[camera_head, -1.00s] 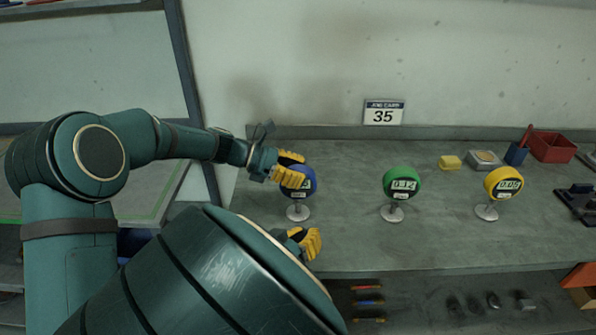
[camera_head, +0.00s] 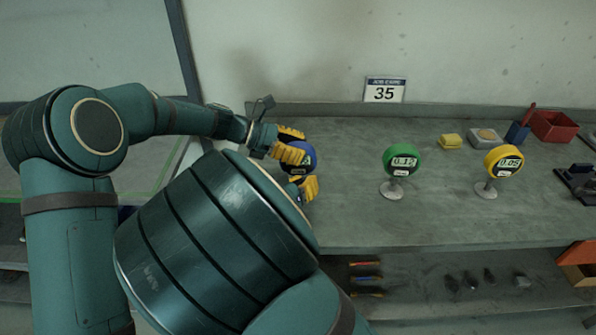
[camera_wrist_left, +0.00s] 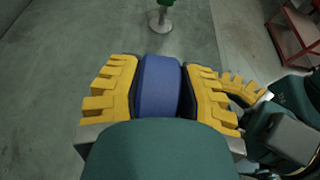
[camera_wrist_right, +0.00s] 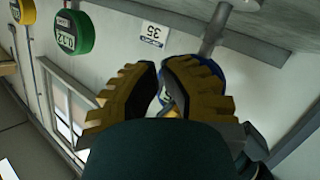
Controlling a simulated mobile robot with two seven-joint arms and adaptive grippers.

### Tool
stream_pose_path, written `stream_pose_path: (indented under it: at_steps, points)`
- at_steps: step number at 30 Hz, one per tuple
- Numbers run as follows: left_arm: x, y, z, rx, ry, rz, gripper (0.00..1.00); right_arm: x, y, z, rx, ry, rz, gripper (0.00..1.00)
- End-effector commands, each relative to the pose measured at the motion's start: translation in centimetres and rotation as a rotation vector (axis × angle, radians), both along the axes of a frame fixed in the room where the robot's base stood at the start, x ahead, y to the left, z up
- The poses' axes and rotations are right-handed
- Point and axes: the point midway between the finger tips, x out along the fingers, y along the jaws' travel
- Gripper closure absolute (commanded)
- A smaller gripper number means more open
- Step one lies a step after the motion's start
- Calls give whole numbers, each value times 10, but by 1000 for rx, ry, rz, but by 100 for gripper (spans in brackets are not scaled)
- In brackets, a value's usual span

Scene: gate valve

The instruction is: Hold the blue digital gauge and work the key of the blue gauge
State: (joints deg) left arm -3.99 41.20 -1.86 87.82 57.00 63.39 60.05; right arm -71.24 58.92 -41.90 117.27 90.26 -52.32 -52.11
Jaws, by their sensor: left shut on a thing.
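The blue digital gauge (camera_head: 308,160) stands at the left of the bench; its stand is hidden in the head view. My left gripper (camera_head: 292,143) is shut on the gauge's body, which sits between its yellow fingers in the left wrist view (camera_wrist_left: 161,85). My right gripper (camera_head: 306,187) is just below and in front of the gauge. In the right wrist view its fingers (camera_wrist_right: 160,88) are partly open, with a narrow gap. Part of the blue gauge (camera_wrist_right: 217,68) shows behind them. The key cannot be made out, and the gauge's reading is mostly covered.
A green gauge (camera_head: 402,159) and a yellow gauge (camera_head: 503,161) stand to the right. A yellow block (camera_head: 451,141), a red bin (camera_head: 554,126) and a job card (camera_head: 385,90) are farther back. The bench (camera_head: 345,195) between the blue and green gauges is clear.

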Motion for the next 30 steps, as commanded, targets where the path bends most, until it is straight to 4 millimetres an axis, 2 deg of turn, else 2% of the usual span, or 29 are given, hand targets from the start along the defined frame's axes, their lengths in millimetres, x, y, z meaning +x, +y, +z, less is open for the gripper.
stream_pose_path:
  at_steps: [4,5,6,30]
  points:
    - [0,0,-2,2,3,-1,100,0,0,0,0,0,0,100]
    - [0,0,-2,2,3,-1,100,0,0,0,0,0,0,95]
    - [0,0,-2,2,3,-1,100,0,0,0,0,0,0,100]
    - [0,0,-2,2,3,-1,100,0,0,0,0,0,0,100]
